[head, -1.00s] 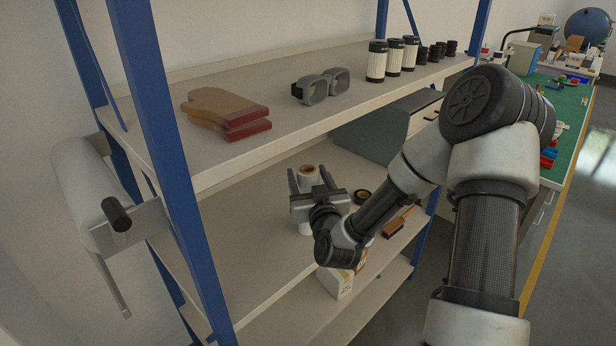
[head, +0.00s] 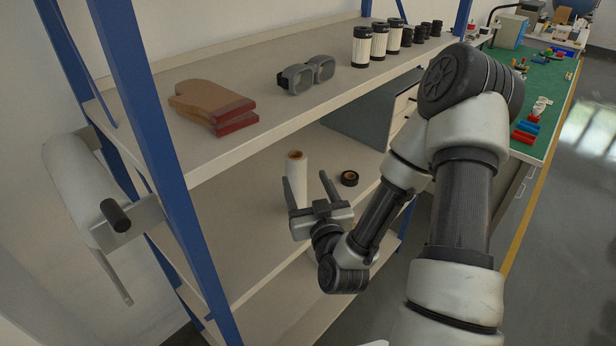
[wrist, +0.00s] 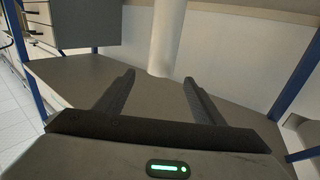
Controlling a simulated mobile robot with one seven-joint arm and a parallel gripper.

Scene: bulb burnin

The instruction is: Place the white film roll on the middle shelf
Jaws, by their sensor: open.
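The white film roll (head: 296,176) stands upright on the middle shelf (head: 235,225), with its brown core showing at the top. It also shows in the wrist view (wrist: 167,38), standing on the shelf beyond my fingertips. My gripper (head: 307,184) is open and empty. In the head view its fingers point up the picture toward the roll, one at the roll's left and one at its right. In the wrist view the two fingers (wrist: 160,82) are wide apart and the roll stands clear beyond them.
A black tape roll (head: 349,178) lies right of the film roll, and a grey drawer cabinet (head: 365,132) stands farther back. The upper shelf (head: 245,95) holds brown mitts (head: 210,105), goggles (head: 306,75) and several canisters. A blue post (head: 150,120) stands at left. The shelf is bare left of the roll.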

